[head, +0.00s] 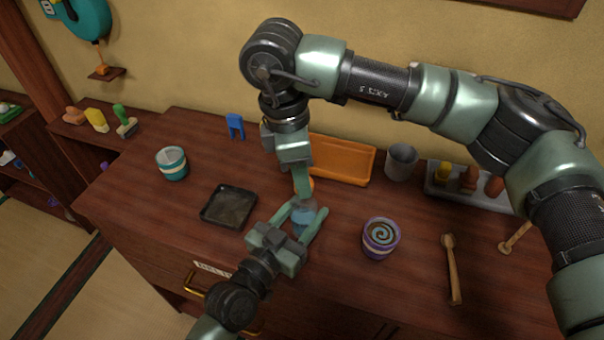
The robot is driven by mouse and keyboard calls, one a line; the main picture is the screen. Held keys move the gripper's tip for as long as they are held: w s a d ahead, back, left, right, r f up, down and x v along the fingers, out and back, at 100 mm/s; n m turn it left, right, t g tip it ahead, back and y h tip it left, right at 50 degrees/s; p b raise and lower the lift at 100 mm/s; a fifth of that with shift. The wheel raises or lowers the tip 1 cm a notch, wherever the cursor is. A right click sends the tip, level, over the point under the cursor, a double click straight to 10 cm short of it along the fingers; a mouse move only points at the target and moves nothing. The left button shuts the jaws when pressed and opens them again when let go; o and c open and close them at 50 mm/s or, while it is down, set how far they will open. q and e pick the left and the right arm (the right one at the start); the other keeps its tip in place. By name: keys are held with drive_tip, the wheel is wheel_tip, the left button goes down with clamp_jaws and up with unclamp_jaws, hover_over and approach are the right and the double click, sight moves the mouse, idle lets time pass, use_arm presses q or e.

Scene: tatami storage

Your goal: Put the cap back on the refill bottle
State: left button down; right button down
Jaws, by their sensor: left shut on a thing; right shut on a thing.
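The refill bottle (302,225), a small bluish translucent body, stands on the dark wooden cabinet top near the middle. My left gripper (305,215) reaches in from below and is shut on the bottle, one finger on each side. My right gripper (304,190) comes down from above and is shut on the orange cap (311,184), of which only a small part shows. The cap is right over the bottle's top. The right gripper hides the bottle's neck, so I cannot tell whether cap and bottle touch.
A black tray (228,188) and teal-banded cup (172,163) lie left. An orange tray (341,143), grey cup (402,162) and grey rack (468,191) stand behind. A purple jar (381,238) and wooden stick (453,270) lie right.

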drive_tip(key=c, duration=1.1)
unclamp_jaws()
drive_tip(key=shift+o, duration=0.2)
drive_tip(key=shift+r, duration=2.25)
drive_tip(key=shift+c, duration=0.2)
